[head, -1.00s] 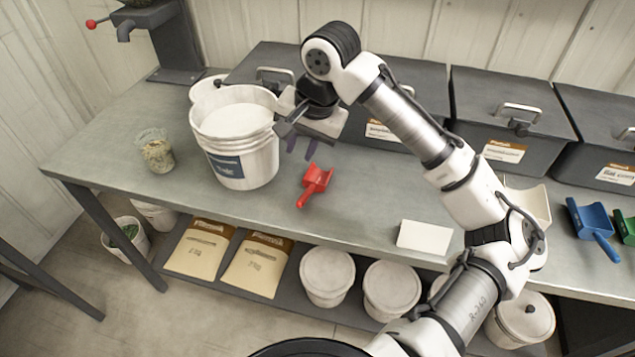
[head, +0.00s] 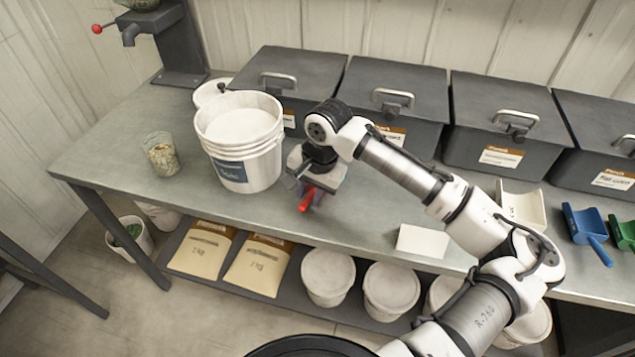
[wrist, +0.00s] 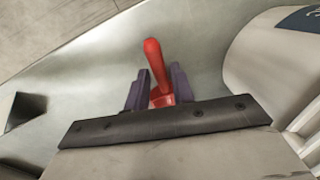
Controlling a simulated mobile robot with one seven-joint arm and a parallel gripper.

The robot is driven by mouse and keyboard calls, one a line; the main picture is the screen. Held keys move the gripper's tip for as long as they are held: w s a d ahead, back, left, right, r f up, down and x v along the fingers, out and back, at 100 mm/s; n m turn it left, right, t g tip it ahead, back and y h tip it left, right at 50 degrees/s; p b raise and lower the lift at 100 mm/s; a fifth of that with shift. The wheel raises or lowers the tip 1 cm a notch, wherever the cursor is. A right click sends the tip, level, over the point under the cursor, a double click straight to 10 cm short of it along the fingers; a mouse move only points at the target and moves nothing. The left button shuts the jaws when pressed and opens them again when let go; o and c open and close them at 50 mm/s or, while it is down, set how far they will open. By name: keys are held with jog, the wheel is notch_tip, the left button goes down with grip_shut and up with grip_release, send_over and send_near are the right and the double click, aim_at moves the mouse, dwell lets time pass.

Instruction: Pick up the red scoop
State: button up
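The red scoop (head: 307,200) lies on the metal bench, right of the white bucket; in the head view only its handle shows below my gripper. In the wrist view the scoop's handle (wrist: 155,62) points away and part of its red body sits between my two dark fingers. My gripper (wrist: 155,88) is open, one finger on each side of the scoop, with small gaps visible. In the head view my gripper (head: 312,194) is low over the bench, and its body hides the scoop's bowl. Whether the fingers touch the scoop is not clear.
The white bucket (head: 243,165) stands close on the left, with a jar of seeds (head: 161,158) beyond it. Grey lidded bins (head: 385,100) line the back. A white block (head: 423,241) lies right near the front edge; blue (head: 586,228) and green scoops (head: 622,232) lie farther right.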

aim_at(309, 196)
jog(key=shift+w+a+f, duration=0.1)
jog(key=shift+f, duration=0.6)
jog(key=shift+w+a+f, duration=0.1)
jog(key=shift+f, duration=0.55)
grip_shut()
jog(key=shift+r, duration=0.2)
notch_tip(309, 196, up, 20)
jog(key=b, duration=0.3)
jog(key=shift+f, duration=0.15)
